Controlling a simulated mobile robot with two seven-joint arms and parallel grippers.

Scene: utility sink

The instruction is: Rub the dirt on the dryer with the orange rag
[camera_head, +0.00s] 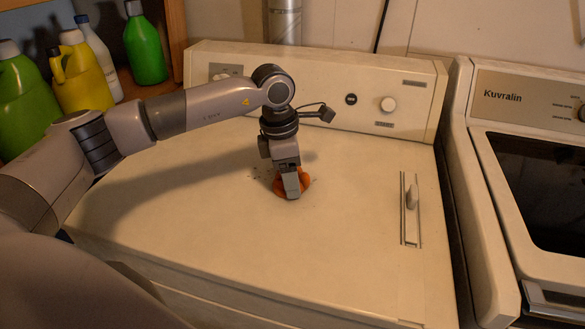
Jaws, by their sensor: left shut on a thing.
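The dryer (340,235) is the cream machine in the middle, with a flat top and a rear control panel. The orange rag (306,182) is at the middle of its top, bunched under my left gripper (292,192). My left gripper points down and is shut on the rag, which appears to touch the dryer top. The gripper and rag may hide more dirt. My right gripper is not in view.
A washer (500,200) marked Kuvralin stands close on the right. A shelf at the upper left holds green bottles (145,45), a yellow bottle (82,75) and a white bottle (100,60). A raised slide piece (411,205) sits on the dryer's right side. The front of the dryer top is clear.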

